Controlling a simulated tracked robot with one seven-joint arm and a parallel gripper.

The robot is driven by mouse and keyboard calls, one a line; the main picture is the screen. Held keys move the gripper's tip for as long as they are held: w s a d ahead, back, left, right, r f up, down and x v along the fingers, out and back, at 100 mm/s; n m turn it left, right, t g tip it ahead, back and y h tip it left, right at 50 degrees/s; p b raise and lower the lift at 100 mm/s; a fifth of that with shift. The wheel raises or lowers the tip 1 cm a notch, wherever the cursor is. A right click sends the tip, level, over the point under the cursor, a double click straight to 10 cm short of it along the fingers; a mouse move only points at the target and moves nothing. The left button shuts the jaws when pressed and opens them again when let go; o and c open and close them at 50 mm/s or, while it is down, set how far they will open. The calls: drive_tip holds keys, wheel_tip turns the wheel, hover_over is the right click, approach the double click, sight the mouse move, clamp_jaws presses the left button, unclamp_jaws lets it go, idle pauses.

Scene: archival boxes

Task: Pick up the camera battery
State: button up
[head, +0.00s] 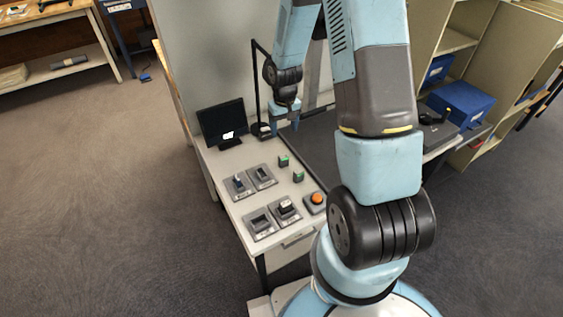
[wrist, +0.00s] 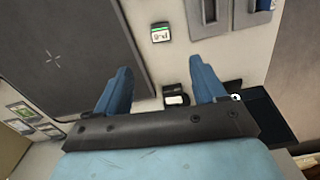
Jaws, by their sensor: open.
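My gripper (head: 284,122) is open and empty above the back of the grey table, near the monitor. Its two fingers also show in the wrist view (wrist: 160,75). A small black block with a white label (wrist: 175,96) shows between the fingers, apart from them and partly hidden by the gripper; it appears beside the lamp foot in the head view (head: 264,132). A small green-and-white-topped block (wrist: 160,33) lies farther up the wrist view. Two green-topped blocks, one farther back (head: 283,160) and one nearer (head: 298,176), stand on the table. I cannot tell which block is the camera battery.
A dark monitor (head: 221,123) and a thin black lamp (head: 256,80) stand close to my gripper. Grey cradles, such as the front left one (head: 260,223), and an orange button (head: 315,199) fill the near table. A dark mat (wrist: 60,50) lies beside the blocks.

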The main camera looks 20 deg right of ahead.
sight(284, 156)
drive_tip(key=shift+f, duration=7.6)
drive_tip(key=shift+c, duration=0.4)
drive_tip(key=c, duration=1)
